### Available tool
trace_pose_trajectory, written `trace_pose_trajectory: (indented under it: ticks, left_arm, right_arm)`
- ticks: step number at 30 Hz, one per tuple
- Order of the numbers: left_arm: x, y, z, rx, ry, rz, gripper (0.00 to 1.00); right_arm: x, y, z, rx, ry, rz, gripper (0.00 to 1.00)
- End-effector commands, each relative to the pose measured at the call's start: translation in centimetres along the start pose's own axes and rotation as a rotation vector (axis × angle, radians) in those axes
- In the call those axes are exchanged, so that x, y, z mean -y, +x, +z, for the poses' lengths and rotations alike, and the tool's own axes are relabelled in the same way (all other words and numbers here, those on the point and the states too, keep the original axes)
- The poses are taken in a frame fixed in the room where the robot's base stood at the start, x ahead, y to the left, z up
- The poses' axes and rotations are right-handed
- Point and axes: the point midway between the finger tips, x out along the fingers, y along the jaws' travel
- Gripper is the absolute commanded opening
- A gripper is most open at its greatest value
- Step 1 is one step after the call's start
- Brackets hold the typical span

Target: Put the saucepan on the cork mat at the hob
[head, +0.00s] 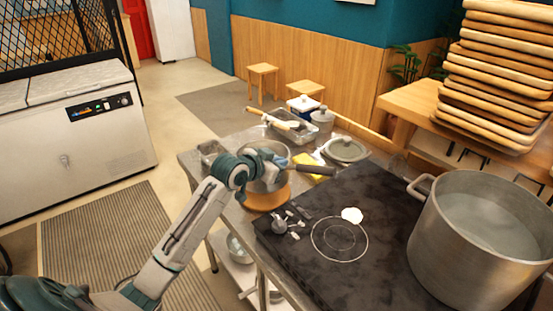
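The metal saucepan (268,183) is near the middle of the head view, at the left side of the hob (330,230). Its dark handle (317,170) points right. The round orange-brown cork mat (266,199) shows directly below the saucepan; I cannot tell whether the pan touches it or hangs just above. My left gripper (280,157) reaches over the saucepan from the left and hides part of its rim, close to the root of the handle. Its fingers are too small and covered to show whether they are shut. My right gripper is out of view.
A large steel pot (480,250) stands on the hob's right. A white lump (352,215) and small metal pieces (285,223) lie on the hob. Behind are a lidded pan (346,150), a yellow item (314,163) and a tray (292,127). Stacked boards (500,70) stand at right.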

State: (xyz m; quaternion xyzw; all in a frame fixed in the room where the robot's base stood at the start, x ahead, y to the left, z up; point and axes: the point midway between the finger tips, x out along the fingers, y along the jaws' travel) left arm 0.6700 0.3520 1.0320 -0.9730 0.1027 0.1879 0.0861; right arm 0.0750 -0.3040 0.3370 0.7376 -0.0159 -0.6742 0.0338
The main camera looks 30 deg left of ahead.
Motion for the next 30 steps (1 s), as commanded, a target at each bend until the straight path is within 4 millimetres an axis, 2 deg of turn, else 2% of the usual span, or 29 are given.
trace_pose_trajectory:
  ticks: [8,16,24,28,30]
  left_arm:
    - [-0.3,0.8,1.6,-0.009,0.003,-0.001,0.00]
    - [-0.7,1.9,4.3,-0.009,0.002,-0.002,0.00]
    - [-0.7,2.1,4.7,-0.011,0.004,-0.002,0.00]
    - [-0.8,2.2,5.2,-0.002,0.000,-0.001,0.25]
    - [-0.8,2.1,5.2,-0.002,0.000,-0.001,0.25]
  right_arm:
    - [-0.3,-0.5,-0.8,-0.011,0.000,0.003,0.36]
    - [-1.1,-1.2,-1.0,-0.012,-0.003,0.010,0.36]
    - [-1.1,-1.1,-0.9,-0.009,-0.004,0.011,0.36]
    - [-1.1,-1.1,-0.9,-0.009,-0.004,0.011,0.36]
    - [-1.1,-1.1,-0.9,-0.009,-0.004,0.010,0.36]
